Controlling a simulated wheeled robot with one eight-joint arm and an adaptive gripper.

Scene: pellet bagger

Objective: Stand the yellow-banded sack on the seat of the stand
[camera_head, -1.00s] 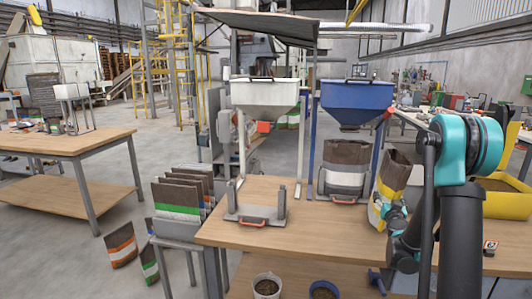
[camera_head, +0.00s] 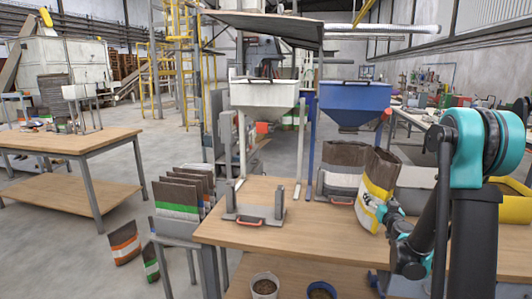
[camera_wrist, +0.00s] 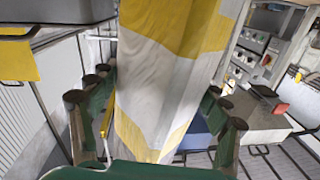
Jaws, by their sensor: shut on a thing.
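The yellow-banded sack (camera_head: 378,187), brown at the top with white and yellow below, is held off to the right of the stands, leaning slightly. My gripper (camera_head: 384,212) is shut on its lower part. In the wrist view the sack (camera_wrist: 172,75) fills the middle between my green fingers (camera_wrist: 155,112). The stand under the white hopper (camera_head: 264,94) has an empty grey seat (camera_head: 238,215) with a red handle. The stand under the blue hopper (camera_head: 355,98) holds a brown, white and grey sack (camera_head: 343,168), partly hidden by the held sack.
Several sacks stand in a rack (camera_head: 178,230) at the left of the wooden bench (camera_head: 300,238). Two more sacks (camera_head: 124,243) are on the floor. A yellow bin (camera_head: 515,208) is at the right. Bare bench top lies in front of the seats.

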